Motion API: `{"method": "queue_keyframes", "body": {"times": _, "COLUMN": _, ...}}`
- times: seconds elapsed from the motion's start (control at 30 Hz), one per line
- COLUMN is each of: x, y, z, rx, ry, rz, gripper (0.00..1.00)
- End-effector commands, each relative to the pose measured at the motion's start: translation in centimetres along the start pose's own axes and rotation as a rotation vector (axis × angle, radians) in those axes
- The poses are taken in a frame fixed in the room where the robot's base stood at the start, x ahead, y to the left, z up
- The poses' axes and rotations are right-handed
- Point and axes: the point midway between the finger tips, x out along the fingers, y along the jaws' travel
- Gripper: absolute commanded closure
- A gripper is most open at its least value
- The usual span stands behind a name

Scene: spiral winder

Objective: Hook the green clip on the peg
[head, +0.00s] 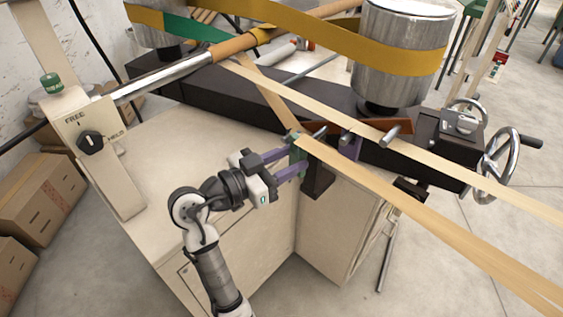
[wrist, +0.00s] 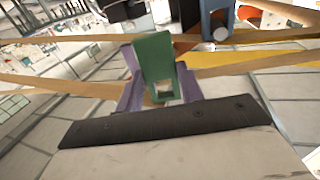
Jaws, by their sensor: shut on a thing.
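The green clip (wrist: 154,58) stands upright between the two purple fingers of my gripper (wrist: 160,88) in the wrist view. It has a square opening near its lower end. In the head view the clip (head: 297,154) is partly covered by my gripper (head: 294,164), which is shut on it, close beside the tan band. A short metal peg (head: 347,135) sticks out by a purple-blue plate (head: 351,148), right of the clip. In the wrist view a pale round peg end (wrist: 221,34) shows on a blue plate (wrist: 213,18), right of and apart from the clip.
Tan bands (head: 425,203) run past the clip toward the lower right. Another short metal rod (head: 391,135) sticks out further right. A metal drum (head: 398,60) with a yellow band, and a handwheel (head: 497,157), stand beyond. The cream cabinet top (head: 160,150) is clear.

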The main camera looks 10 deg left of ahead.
Motion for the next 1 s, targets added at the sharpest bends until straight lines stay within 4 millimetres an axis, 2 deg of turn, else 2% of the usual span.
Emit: {"method": "queue_keyframes", "body": {"times": 1.0, "x": 6.0, "y": -1.5, "z": 0.5, "rx": 0.001, "ry": -0.001, "rz": 0.002, "gripper": 0.85}}
